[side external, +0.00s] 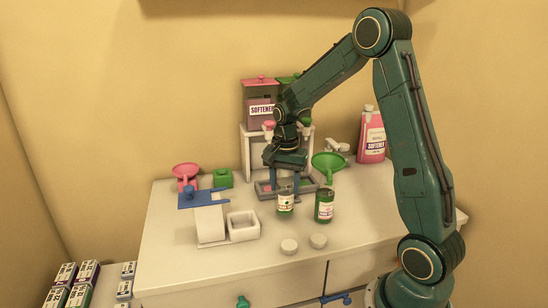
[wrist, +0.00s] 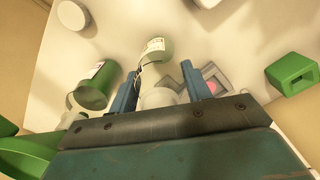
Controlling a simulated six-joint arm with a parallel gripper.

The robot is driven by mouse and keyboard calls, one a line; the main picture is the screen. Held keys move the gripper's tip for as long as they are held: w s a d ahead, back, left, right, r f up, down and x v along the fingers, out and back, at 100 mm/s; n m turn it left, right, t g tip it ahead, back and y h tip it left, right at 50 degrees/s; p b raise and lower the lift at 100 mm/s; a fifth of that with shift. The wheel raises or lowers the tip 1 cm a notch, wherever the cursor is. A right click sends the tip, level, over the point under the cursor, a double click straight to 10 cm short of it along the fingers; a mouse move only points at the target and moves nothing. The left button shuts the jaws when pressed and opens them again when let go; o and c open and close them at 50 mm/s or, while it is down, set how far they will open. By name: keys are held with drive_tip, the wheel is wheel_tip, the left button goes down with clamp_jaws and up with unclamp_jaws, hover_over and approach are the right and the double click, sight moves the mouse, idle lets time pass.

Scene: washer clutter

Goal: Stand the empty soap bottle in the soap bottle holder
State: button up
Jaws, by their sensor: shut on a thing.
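The empty soap bottle appears to be the clear labelled bottle (side external: 285,205), which also shows in the wrist view (wrist: 155,48). My gripper (side external: 286,184) is at its top, pointing down. In the wrist view its blue fingers (wrist: 160,82) flank a pale rounded part, apparently the bottle's top. My gripper is shut on it. The bottle looks roughly upright; whether its base touches the table is unclear. A green block with a square opening (side external: 222,177), also in the wrist view (wrist: 292,74), may be the soap bottle holder, but its identity is uncertain.
A green labelled bottle (side external: 324,207) stands close right of the held bottle. Behind are a grey tray (side external: 312,185), a dispenser stand (side external: 246,150) and a green funnel (side external: 328,162). A pink funnel (side external: 186,171) and white boxes (side external: 243,226) are left.

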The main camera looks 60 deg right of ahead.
wheel_tip(320, 180, up, 19)
idle(0.5)
idle(0.5)
drive_tip(key=w+a+n, duration=0.5)
drive_tip(key=w+a, duration=0.2)
drive_tip(key=a, duration=0.5)
wheel_tip(320, 180, down, 15)
drive_tip(key=shift+s+d, duration=0.15)
drive_tip(key=shift+s, duration=0.05)
idle(0.3)
drive_tip(key=shift+f, duration=0.15)
drive_tip(key=shift+f, duration=2.05)
drive_tip(key=shift+f, duration=0.2)
drive_tip(key=o, duration=0.8)
drive_tip(key=shift+c, duration=0.2)
